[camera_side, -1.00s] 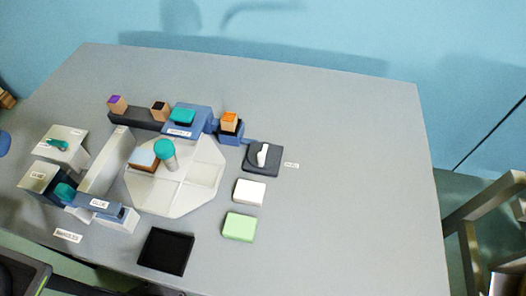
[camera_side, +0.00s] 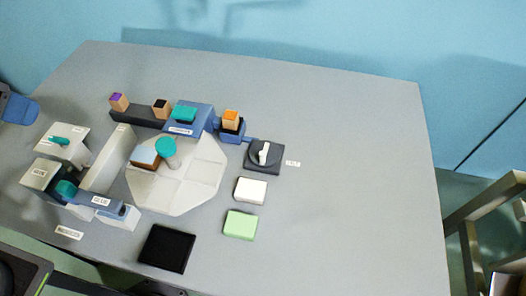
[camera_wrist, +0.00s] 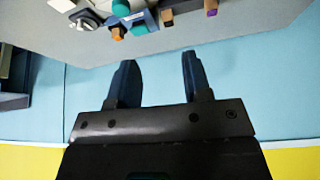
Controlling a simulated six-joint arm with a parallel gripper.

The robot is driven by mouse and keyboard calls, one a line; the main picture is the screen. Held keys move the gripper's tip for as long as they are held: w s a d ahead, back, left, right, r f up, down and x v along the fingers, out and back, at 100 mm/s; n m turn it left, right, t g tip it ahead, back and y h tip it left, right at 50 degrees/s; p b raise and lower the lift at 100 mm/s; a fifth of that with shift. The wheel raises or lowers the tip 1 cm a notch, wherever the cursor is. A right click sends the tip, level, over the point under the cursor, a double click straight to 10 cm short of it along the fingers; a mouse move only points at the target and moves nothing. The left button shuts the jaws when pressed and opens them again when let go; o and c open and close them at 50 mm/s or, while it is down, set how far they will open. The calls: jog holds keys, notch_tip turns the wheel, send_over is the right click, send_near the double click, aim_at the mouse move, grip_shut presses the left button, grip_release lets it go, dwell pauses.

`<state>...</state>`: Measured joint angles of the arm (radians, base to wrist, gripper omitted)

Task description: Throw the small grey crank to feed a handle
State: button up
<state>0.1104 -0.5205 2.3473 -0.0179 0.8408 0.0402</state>
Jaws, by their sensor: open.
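The crank is a small pale grey lever (camera_side: 264,152) on a dark base (camera_side: 274,167), right of the pale octagonal tray (camera_side: 205,180) in the side view. A small label (camera_side: 293,163) beside it is too blurred to read surely. I cannot make out a loose handle for certain.
A teal-topped peg (camera_side: 166,149) and a brown block (camera_side: 145,153) stand on the tray. A blue unit (camera_side: 192,117) is behind it; boxes (camera_side: 65,142) stand left. White (camera_side: 250,191) and green (camera_side: 240,225) pads and a black tray (camera_side: 166,249) lie in front. The table's right side is clear.

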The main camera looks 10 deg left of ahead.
jog(key=w+d+f+m+h, duration=0.1)
jog(key=w+d+f+m, duration=0.15)
jog(key=w+d, duration=0.65)
jog(key=m+g+h, duration=0.1)
jog(key=m+g, duration=0.1)
jog(key=m, duration=0.3)
send_near(262, 153)
jog(key=x, duration=1)
jog(key=shift+f, duration=0.25)
grip_shut()
